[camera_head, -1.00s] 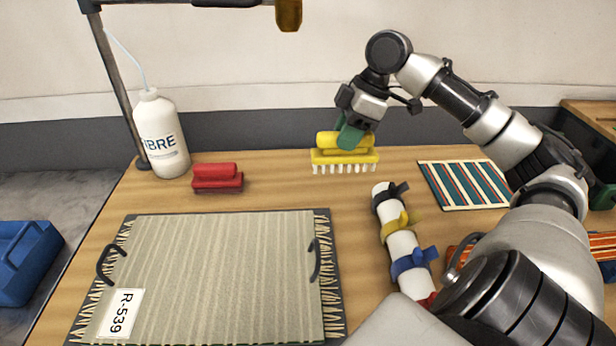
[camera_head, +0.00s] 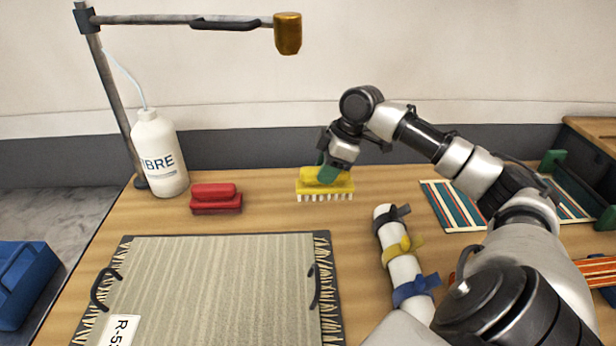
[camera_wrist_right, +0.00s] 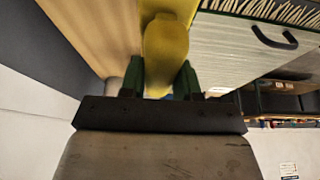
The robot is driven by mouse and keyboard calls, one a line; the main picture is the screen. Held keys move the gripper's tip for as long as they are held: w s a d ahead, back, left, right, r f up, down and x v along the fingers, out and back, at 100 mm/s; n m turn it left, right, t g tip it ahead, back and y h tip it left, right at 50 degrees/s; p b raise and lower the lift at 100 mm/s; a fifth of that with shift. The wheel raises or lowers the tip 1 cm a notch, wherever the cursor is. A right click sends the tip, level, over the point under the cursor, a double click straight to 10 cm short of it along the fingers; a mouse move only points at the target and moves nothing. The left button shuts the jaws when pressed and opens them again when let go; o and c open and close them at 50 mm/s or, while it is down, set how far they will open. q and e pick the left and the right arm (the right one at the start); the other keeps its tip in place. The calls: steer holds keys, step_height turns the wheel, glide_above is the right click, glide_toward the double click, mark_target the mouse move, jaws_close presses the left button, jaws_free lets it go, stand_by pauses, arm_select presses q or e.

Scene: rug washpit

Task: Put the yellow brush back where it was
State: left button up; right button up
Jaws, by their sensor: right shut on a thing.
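The yellow brush (camera_head: 312,187) has a yellow back and handle with white bristles pointing down. It is at the back of the wooden table, right of the red brush (camera_head: 216,200). My right gripper (camera_head: 330,174) is shut on its handle from above with green fingers. In the right wrist view, the yellow handle (camera_wrist_right: 166,50) sits between the two green fingers (camera_wrist_right: 160,82). The bristle tips are at or just above the tabletop; I cannot tell whether they touch. My left gripper is not in view.
A white bottle (camera_head: 160,155) and lamp post (camera_head: 116,90) stand at the back left. A grey rug sample board (camera_head: 215,285) lies in front. A strapped white roll (camera_head: 403,268) and a striped sample (camera_head: 450,206) lie to the right. Bare table lies between the two brushes.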

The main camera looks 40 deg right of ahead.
steer(key=w+f, duration=0.4)
steer(key=f, duration=0.1)
steer(key=w+f+p, duration=0.1)
steer(key=w+f, duration=0.1)
steer(key=f, duration=0.1)
steer(key=shift+w+d, duration=0.15)
steer(key=o, duration=0.8)
steer(key=shift+o, duration=0.2)
steer(key=shift+r, duration=0.1)
steer(key=v, duration=1.2)
steer(key=shift+r, duration=0.1)
